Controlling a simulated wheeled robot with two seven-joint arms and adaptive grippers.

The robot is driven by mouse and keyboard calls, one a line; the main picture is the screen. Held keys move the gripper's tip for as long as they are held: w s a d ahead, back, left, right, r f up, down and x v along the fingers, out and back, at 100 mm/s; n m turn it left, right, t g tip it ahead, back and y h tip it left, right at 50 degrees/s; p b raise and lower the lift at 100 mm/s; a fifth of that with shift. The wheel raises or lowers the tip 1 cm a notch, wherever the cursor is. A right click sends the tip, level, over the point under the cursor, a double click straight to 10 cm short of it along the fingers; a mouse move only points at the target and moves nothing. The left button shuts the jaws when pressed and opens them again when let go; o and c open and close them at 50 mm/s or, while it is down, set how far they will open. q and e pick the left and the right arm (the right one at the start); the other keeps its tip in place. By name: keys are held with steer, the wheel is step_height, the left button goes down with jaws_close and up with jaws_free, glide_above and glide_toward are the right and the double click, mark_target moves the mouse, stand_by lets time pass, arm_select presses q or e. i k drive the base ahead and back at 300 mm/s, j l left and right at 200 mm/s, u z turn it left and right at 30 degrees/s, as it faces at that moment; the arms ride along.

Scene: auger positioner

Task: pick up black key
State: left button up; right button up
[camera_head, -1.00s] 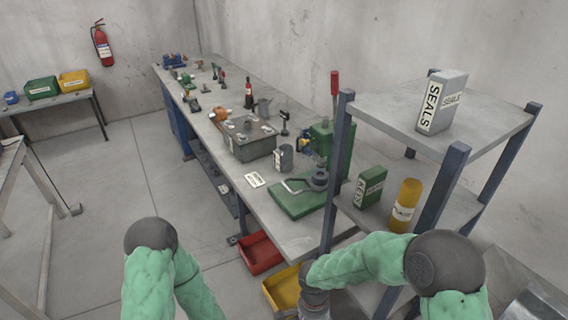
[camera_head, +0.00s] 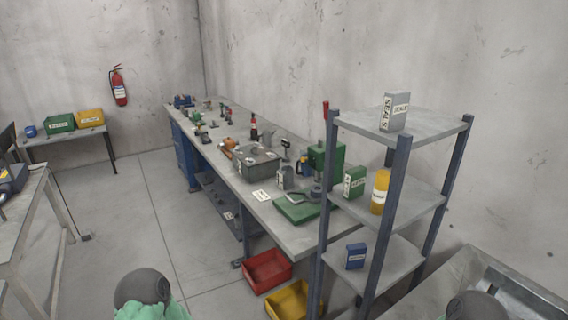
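I cannot make out a black key in this view. The long grey workbench (camera_head: 227,203) along the wall carries many small tools and parts, too small to tell one by one. A grey metal box (camera_head: 256,163) and a green press (camera_head: 322,160) stand on its near half. My two arms show only as rounded joints at the bottom edge, left of the middle and at the right. Neither gripper is in the picture.
A shelf rack (camera_head: 400,191) stands at the right, holding a seals box (camera_head: 395,111), a green box (camera_head: 355,181), a yellow cylinder (camera_head: 380,192) and a blue box (camera_head: 356,256). Red (camera_head: 267,269) and yellow (camera_head: 289,299) bins sit on the floor. The floor at left centre is clear.

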mark_target(285, 159)
steer(key=k+u, duration=0.1)
steer(key=u, duration=1.15)
steer(key=i+l, duration=0.1)
steer(key=i, duration=0.45)
steer(key=i+l+u, duration=0.1)
steer(key=i, duration=0.4)
steer(key=i+l+u, duration=0.1)
steer(key=i, duration=0.45)
steer(key=i+l, duration=0.1)
steer(key=i, duration=3.8)
steer(key=i+z, duration=0.15)
steer(key=z, duration=0.25)
steer(key=i+z, duration=0.1)
steer(key=z, duration=0.3)
steer(key=i+z, duration=0.15)
steer(key=z, duration=0.3)
steer(key=i+j+z, duration=0.1)
steer(key=z, duration=2.45)
